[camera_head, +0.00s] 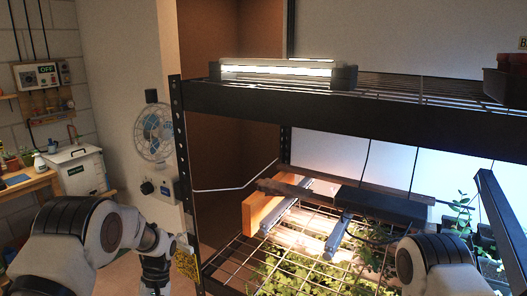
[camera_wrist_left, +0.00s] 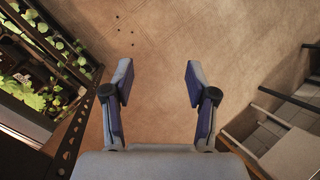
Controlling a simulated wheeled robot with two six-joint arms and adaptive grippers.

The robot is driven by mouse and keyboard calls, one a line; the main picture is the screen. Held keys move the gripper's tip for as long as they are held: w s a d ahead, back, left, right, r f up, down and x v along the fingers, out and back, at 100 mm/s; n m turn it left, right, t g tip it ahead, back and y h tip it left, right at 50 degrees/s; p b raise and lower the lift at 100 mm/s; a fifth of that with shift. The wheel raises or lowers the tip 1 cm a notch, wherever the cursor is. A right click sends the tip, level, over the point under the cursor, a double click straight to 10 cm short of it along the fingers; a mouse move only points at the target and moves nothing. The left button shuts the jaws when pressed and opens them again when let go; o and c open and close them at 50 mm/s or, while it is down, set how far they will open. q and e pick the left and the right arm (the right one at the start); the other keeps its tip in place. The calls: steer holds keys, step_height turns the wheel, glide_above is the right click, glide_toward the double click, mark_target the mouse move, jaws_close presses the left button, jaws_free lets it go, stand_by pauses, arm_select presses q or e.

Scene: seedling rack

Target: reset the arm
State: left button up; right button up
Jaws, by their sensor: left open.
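My left arm reaches in from the left in the head view and bends down in front of the rack's left post. Its gripper shows clearly in the left wrist view (camera_wrist_left: 157,88), with two grey-blue fingers wide apart and nothing between them. The fingers hang over bare brown floor (camera_wrist_left: 160,45). My right arm stands at the lower right of the head view, over the rack's lower shelf area. Its gripper is out of view.
The dark metal rack (camera_head: 270,105) holds a lit lamp (camera_head: 278,70) on top and green seedlings (camera_head: 285,277) below. A yellow speckled card (camera_head: 186,265) hangs by the left post. A fan (camera_head: 155,133) is behind. The rack's perforated post (camera_wrist_left: 72,140) is left of the gripper.

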arm_select(q)
steer(key=s+f+g+b, duration=0.1)
steer(key=s+f+b, duration=0.1)
steer(key=s+f, duration=1.05)
steer(key=s+d+f+m+t+h+b, duration=0.1)
steer(key=s+f, duration=0.2)
steer(key=s, duration=0.8)
steer(key=s+d+f+m+t+h+b, duration=0.15)
steer(key=s+f, duration=0.25)
steer(key=s, duration=0.7)
steer(key=w+t, duration=0.1)
steer(key=w+m+t, duration=0.1)
steer(key=w, duration=0.1)
steer(key=w+t+y, duration=0.1)
steer(key=shift+w+r+m+t+p, duration=0.3)
steer(key=shift+r+m+t+p, duration=0.05)
steer(key=shift+p, duration=0.05)
steer(key=shift+o, duration=0.4)
